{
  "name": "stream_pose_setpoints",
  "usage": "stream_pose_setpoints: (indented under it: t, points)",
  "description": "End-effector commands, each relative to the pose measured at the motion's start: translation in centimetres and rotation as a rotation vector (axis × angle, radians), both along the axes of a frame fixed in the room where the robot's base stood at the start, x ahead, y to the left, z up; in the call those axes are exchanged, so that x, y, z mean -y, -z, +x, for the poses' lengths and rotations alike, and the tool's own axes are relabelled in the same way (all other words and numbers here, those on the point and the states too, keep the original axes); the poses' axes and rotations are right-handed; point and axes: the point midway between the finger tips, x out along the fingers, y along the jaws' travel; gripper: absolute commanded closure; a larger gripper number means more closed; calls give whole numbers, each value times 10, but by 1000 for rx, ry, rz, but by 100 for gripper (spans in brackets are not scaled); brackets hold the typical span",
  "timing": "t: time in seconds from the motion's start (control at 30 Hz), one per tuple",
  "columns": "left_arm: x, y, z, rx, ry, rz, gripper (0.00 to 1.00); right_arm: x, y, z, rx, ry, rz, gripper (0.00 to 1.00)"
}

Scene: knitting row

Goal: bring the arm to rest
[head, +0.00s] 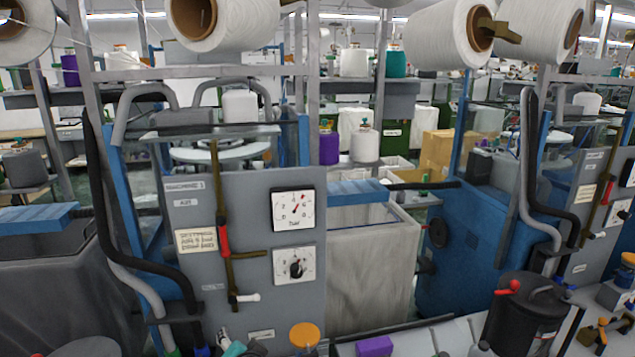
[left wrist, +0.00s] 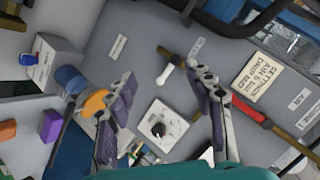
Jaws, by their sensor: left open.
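My left gripper (head: 233,345) shows only partly at the bottom edge of the head view, low in front of the grey machine panel (head: 195,275). In the left wrist view my left gripper (left wrist: 163,80) has its two purple-padded fingers wide apart with nothing held between them. The black knob (head: 296,268) on a white plate shows between the fingers in the left wrist view (left wrist: 158,129), on the panel beyond. The lever's white-ended handle (head: 247,298) is near the fingertips in the wrist picture. My right gripper is not in view.
A gauge (head: 293,209) and a red-gripped vertical lever (head: 223,236) are on the panel. An orange round cap (head: 305,335) and a purple block (head: 375,346) are near the bottom edge. A fabric bin (head: 372,270) stands right of the panel; white yarn cones hang above.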

Motion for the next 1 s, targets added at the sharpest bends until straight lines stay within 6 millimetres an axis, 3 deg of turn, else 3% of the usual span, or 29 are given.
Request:
stream_pose_setpoints:
  t: [0.03, 0.17, 0.3, 0.4, 0.6, 1.0]
  points:
    - [-13, 5, -24, -37, -36, -76, 47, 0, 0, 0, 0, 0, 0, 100]
    - [-25, 21, -81, -123, -105, -284, 47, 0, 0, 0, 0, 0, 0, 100]
    - [-20, 37, -134, -190, -157, -495, 47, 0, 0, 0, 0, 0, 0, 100]
    - [-11, 45, -161, -219, -177, -610, 47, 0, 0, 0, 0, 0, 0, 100]
    - [1, 51, -183, -241, -190, -727, 47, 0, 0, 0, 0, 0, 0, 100]
    - [2, 52, -184, -242, -190, -734, 47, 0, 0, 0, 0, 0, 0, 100]
